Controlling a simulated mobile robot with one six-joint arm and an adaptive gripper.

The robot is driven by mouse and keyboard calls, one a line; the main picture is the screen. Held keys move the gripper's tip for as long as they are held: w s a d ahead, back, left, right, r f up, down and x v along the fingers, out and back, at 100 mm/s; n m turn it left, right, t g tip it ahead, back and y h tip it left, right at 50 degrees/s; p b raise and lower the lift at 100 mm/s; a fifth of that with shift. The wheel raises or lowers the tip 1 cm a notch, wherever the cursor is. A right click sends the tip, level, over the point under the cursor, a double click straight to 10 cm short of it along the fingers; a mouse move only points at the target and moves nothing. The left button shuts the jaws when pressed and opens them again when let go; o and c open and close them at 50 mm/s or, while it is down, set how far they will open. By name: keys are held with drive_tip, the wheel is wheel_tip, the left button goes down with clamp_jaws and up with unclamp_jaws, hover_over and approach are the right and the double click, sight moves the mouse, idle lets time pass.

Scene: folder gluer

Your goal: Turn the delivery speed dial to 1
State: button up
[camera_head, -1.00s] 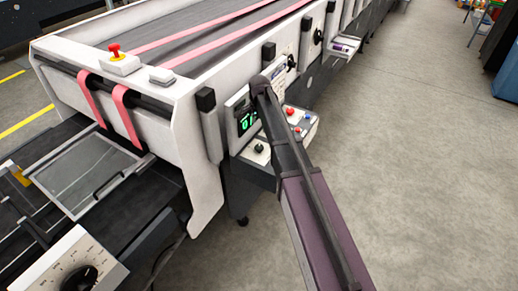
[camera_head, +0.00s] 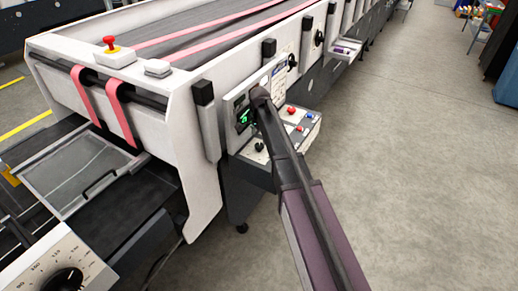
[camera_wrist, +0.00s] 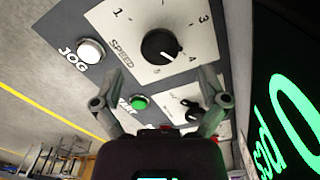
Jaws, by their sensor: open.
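In the wrist view a black round dial (camera_wrist: 161,46) sits on a white plate marked SPEED, with 1, 3, 4 and other numbers around it. Its white pointer mark faces the lower right, toward the 4. The 1 is at the upper left of the plate. My gripper (camera_wrist: 161,82) is open and empty, with its two fingers spread below the dial and apart from it. In the head view my arm reaches the control panel beside the green display (camera_head: 243,118). My fingers and the SPEED dial cannot be made out there.
In the wrist view a white JOG button (camera_wrist: 90,51), a green button (camera_wrist: 139,102) and a smaller black knob (camera_wrist: 193,110) lie close by. A small button box (camera_head: 300,128) juts out below the display in the head view.

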sight(259, 145)
drive_tip(key=shift+f+b, duration=1.6)
drive_tip(key=shift+f, duration=0.3)
drive_tip(key=c, duration=1.1)
